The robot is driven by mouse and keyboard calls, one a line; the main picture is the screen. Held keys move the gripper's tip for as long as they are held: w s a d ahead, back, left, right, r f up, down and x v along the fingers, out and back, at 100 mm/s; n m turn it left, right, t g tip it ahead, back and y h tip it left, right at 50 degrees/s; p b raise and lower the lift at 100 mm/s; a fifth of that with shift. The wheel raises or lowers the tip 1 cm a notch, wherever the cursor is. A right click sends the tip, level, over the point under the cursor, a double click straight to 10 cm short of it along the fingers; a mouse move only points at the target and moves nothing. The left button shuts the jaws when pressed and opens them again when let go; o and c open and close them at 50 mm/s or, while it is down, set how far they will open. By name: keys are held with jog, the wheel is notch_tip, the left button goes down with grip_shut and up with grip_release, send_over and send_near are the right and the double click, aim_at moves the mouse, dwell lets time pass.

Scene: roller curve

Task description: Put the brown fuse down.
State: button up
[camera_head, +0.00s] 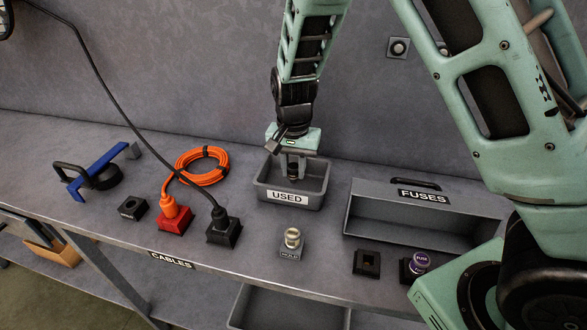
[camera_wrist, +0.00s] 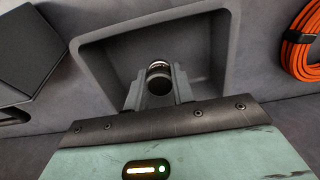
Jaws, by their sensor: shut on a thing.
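The brown fuse (camera_wrist: 159,72) is between the fingers of my gripper (camera_wrist: 157,95) in the wrist view. In the head view the fuse (camera_head: 293,170) shows as a dark piece low between the fingers of my gripper (camera_head: 294,172). My gripper is shut on it and points down inside the grey bin labelled USED (camera_head: 318,190). The bin's rim (camera_wrist: 82,62) surrounds the fuse in the wrist view. The fuse's lower end is partly hidden, and I cannot tell whether it touches the bin floor.
A grey FUSES box (camera_head: 362,215) stands to the right. An orange cable coil (camera_head: 202,166) and red and black plugs lie left.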

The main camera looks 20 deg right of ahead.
jog(key=shift+f, duration=0.45)
jog(key=shift+f, duration=0.5)
jog(key=o, duration=1)
